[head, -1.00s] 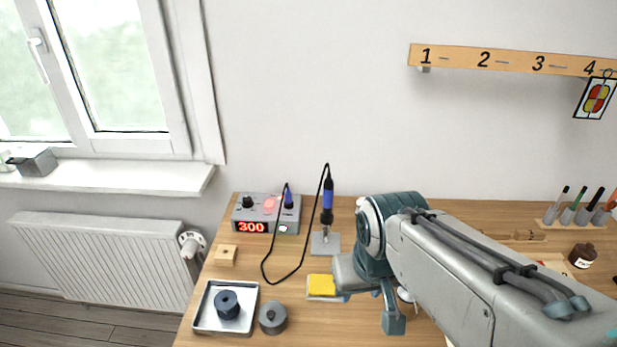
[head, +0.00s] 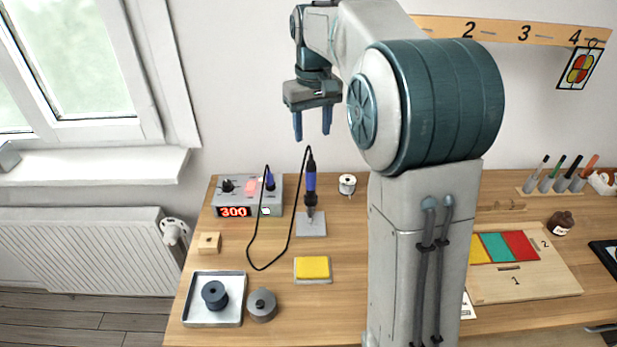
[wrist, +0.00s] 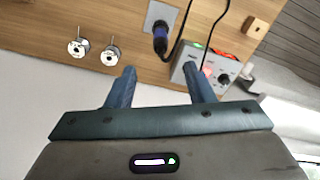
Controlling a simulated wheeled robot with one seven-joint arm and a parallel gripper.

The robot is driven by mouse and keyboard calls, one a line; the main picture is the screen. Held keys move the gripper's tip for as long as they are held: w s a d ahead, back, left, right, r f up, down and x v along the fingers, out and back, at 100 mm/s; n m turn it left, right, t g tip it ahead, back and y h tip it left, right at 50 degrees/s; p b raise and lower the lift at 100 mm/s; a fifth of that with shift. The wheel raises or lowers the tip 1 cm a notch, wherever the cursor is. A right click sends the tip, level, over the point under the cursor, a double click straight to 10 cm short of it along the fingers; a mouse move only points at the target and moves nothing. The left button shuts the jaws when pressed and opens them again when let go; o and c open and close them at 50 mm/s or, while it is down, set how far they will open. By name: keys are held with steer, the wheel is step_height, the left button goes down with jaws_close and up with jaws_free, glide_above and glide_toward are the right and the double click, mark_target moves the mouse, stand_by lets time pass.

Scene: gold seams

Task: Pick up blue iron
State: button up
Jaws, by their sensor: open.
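The blue iron (head: 311,181) stands upright in its holder on a grey square base (head: 311,226), with a black cable running to the grey station (head: 248,196) that reads 300. In the wrist view the blue iron (wrist: 161,38) shows beyond the fingers, near the top middle. My gripper (head: 312,137) is open and empty, fingers pointing down, above the top of the iron in the head view. Its two blue fingers (wrist: 160,88) are spread apart in the wrist view, touching nothing.
The black cable (head: 250,240) loops over the table left of the iron. A yellow sponge (head: 312,267) lies in front of it. A solder spool (head: 347,184) stands to its right. A metal tray (head: 213,318) holds a dark round part at front left.

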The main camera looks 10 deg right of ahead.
mark_target(311, 173)
steer(key=shift+w+f, duration=0.25)
steer(key=shift+w, duration=0.4)
step_height(311, 173, down, 8)
steer(key=shift+r, duration=0.1)
steer(key=f, duration=0.1)
steer(key=f+p, duration=0.1)
steer(key=f, duration=0.2)
steer(key=shift+s+a+f, duration=0.1)
steer(key=shift+s+f, duration=0.25)
steer(key=shift+s, duration=0.05)
steer(key=shift+f, duration=0.45)
jaws_close()
